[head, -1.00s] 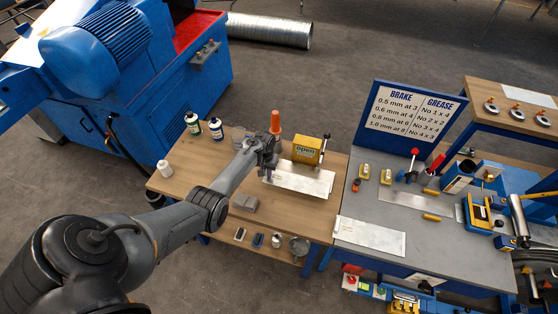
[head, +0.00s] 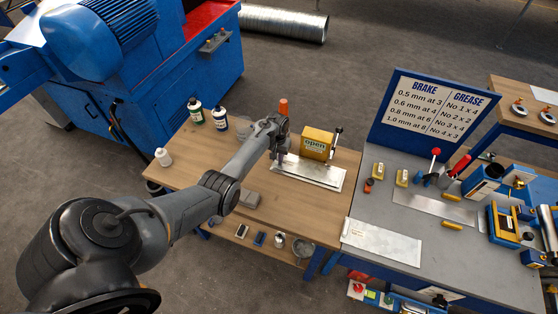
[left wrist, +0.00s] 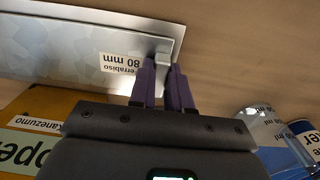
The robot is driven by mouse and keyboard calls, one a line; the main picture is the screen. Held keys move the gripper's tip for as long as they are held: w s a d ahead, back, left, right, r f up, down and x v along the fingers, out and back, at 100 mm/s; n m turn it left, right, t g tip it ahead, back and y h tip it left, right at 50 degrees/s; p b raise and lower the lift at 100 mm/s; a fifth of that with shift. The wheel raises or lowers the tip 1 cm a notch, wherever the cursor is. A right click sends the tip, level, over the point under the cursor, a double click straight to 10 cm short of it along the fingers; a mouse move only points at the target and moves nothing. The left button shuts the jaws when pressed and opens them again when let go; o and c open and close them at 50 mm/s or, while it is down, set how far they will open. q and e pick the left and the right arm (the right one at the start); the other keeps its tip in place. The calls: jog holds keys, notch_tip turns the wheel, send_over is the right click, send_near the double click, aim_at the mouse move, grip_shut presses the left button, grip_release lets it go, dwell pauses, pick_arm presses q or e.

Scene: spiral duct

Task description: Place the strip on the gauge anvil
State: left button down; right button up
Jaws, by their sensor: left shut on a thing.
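My left gripper (head: 279,160) is shut on a thin metal strip (head: 312,172) near its left end, beside the yellow box. In the left wrist view, the purple fingertips (left wrist: 163,85) meet a short grey end piece of the strip (left wrist: 70,55), which extends to the left and bears a label reading 80 mm. The strip appears low over the wooden bench, with a pale sheet edge showing along it; I cannot tell whether they touch. I cannot make out an anvil surface. My right gripper is out of view.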

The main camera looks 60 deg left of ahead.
pick_arm(q)
jog(key=shift+w+a, duration=0.15)
jog(key=shift+f, duration=0.15)
jog(key=c, duration=1.1)
grip_release()
